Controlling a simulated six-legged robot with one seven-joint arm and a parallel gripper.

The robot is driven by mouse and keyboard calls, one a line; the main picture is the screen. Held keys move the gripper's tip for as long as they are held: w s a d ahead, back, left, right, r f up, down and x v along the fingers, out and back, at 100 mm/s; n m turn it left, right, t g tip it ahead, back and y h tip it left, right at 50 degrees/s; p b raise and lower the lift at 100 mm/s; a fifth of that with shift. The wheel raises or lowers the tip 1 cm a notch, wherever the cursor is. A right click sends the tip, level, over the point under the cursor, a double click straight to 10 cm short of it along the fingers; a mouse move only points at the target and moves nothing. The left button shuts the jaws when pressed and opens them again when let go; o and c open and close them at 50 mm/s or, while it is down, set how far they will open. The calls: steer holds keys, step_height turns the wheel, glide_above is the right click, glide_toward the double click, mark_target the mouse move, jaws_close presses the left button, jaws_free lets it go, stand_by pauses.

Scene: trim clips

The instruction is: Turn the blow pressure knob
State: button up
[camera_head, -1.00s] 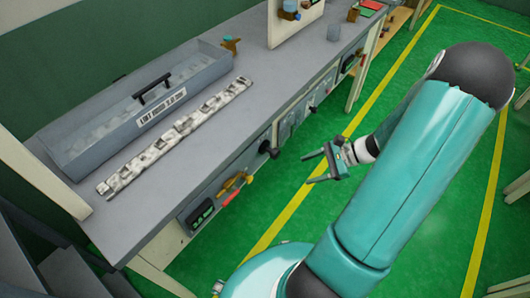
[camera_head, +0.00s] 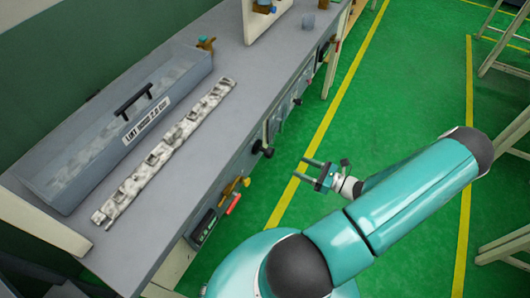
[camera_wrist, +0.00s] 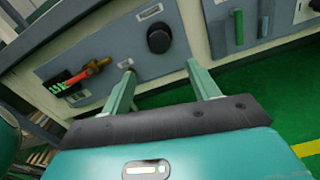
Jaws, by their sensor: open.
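The bench front carries a round black knob (camera_head: 263,149), which also shows in the wrist view (camera_wrist: 159,38), on a grey panel above and between my fingertips. I cannot read a label to confirm that it is the blow pressure knob. My gripper (camera_head: 310,170) is open and empty in front of the bench, apart from the knob. In the wrist view its two fingers (camera_wrist: 161,70) point toward the panel.
A brass valve with a red handle (camera_wrist: 97,66) and a green display (camera_wrist: 70,88) sit left of the knob. On the bench top are a grey tray (camera_head: 60,188) and a mottled strip (camera_head: 165,150).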

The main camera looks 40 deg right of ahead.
mark_target(273, 154)
steer(key=x, duration=1.3)
steer(key=shift+w+a, duration=0.15)
steer(key=shift+w, duration=0.05)
steer(key=c, duration=1)
